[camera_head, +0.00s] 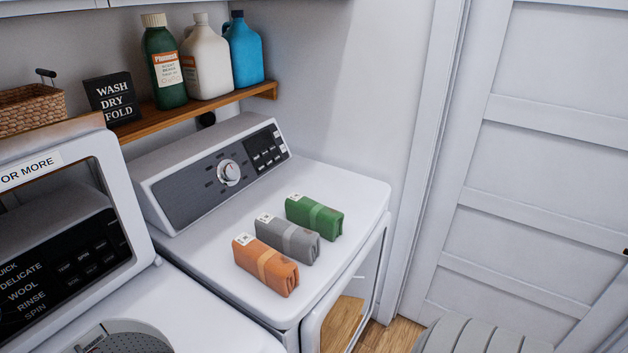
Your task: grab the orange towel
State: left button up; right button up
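The orange towel (266,266) is a folded, banded bundle with a white tag. It lies on the white top of the right-hand machine (352,192), close to its front left corner. A grey folded towel (288,239) lies just behind it to the right, and a green folded towel (315,216) lies farther right, all three in a diagonal row. Nothing covers the orange towel. Neither my left nor my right gripper is in view.
The left machine's framed lid (118,185) stands raised beside the right-hand machine's control panel (215,175). A wooden shelf (195,112) above holds a green bottle (163,65), a white bottle (207,62), a blue bottle (243,52) and a black sign (112,98). A white door (540,160) stands right.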

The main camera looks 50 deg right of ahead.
aim_at(281, 273)
jog(key=z, duration=1.2)
jog(key=k, duration=0.5)
jog(key=z, duration=1.9)
jog(key=i, duration=2.6)
jog(key=u, duration=2.7)
